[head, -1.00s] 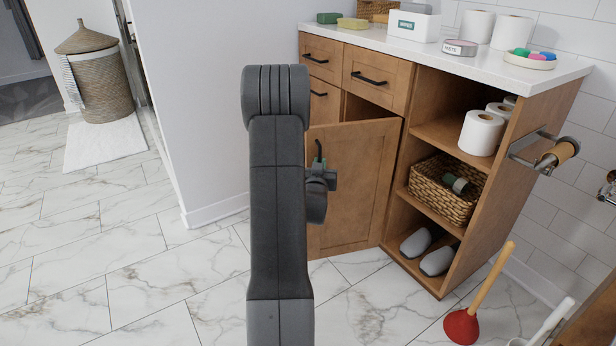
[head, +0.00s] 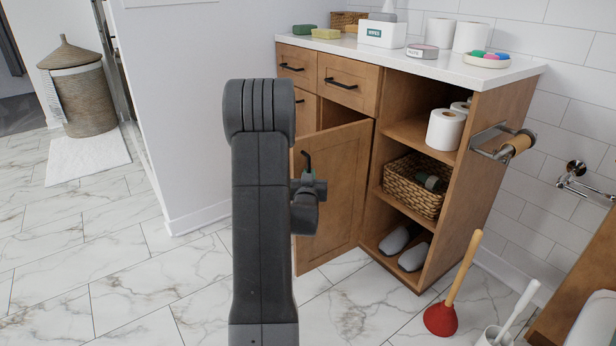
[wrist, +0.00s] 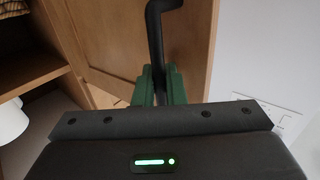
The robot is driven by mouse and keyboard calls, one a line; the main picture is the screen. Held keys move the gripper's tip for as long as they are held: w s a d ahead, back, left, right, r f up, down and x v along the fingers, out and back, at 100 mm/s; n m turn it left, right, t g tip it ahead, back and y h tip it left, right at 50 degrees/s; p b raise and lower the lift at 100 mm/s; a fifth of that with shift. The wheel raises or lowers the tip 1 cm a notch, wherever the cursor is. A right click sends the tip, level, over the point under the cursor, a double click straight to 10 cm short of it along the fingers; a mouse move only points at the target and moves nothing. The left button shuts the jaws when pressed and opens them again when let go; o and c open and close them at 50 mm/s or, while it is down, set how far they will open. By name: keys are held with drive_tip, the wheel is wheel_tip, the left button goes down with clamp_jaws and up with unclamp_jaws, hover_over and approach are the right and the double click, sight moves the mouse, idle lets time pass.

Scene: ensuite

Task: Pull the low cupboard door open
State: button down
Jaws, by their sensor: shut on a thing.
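The low cupboard door (head: 338,190) is a brown wooden panel in the head view, hinged on its right side and standing ajar, with a dark gap above it. Its black bar handle (head: 307,160) is near the door's upper left. My gripper (head: 308,176) is at the handle, partly hidden behind my arm. In the wrist view the green fingers of my gripper (wrist: 160,85) are closed around the lower part of the black handle (wrist: 157,35). The door (wrist: 192,50) fills the area behind them.
Open shelves right of the door hold toilet rolls (head: 445,130), a wicker basket (head: 408,188) and grey slippers (head: 413,256). A red plunger (head: 441,318) stands on the floor at the right. Marble floor (head: 130,265) is clear at the left, beside a white wall (head: 195,110).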

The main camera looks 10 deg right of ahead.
drive_tip(key=c, duration=1.8)
unclamp_jaws()
drive_tip(key=shift+c, duration=0.2)
drive_tip(key=p+v, duration=0.2)
drive_tip(key=v, duration=1.1)
drive_tip(key=shift+s+a, duration=0.15)
drive_tip(key=shift+s, duration=0.25)
drive_tip(key=b+x, duration=0.2)
drive_tip(key=x, duration=1.2)
